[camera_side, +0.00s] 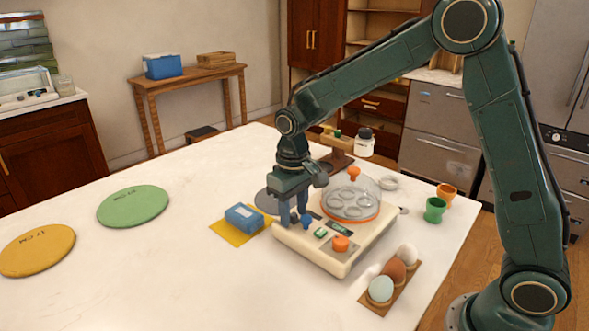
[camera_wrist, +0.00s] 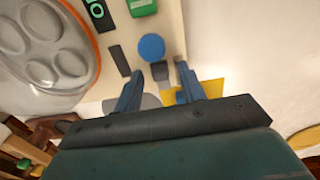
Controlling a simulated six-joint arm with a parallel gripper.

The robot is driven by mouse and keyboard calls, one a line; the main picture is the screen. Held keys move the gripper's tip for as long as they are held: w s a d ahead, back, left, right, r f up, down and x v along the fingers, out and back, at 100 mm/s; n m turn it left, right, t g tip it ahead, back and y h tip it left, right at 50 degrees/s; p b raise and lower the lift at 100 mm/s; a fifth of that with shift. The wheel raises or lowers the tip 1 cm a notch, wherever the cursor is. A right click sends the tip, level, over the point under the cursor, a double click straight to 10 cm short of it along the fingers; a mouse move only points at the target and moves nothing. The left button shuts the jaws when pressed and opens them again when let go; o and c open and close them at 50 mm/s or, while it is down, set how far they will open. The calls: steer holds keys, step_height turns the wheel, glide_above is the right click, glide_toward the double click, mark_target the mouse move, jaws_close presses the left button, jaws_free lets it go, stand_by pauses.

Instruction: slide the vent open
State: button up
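A cream egg cooker (camera_side: 318,254) stands on the white table under a clear domed lid (camera_side: 351,197) with an orange knob. Its top panel carries a round blue knob (camera_wrist: 151,47), dark panel parts, a green part and an orange knob (camera_side: 340,243). A small dark tab (camera_wrist: 160,71) shows at the panel's edge in the wrist view; I cannot tell whether it is the vent slider. My gripper (camera_wrist: 160,74) points down at this end of the cooker. Its blue fingers are apart, one on each side of the tab, with visible gaps. Contact is not clear.
A blue box (camera_side: 244,217) on a yellow mat lies left of my gripper. A grey disc (camera_side: 267,201) lies behind it. Eggs in a wooden holder (camera_side: 372,302) are at the front right; orange and green cups (camera_side: 435,209) stand at right. The left table has free room around two discs.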

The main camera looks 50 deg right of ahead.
jaws_close()
steer(key=shift+w, duration=1.45)
jaws_free()
steer(key=shift+r, duration=0.1)
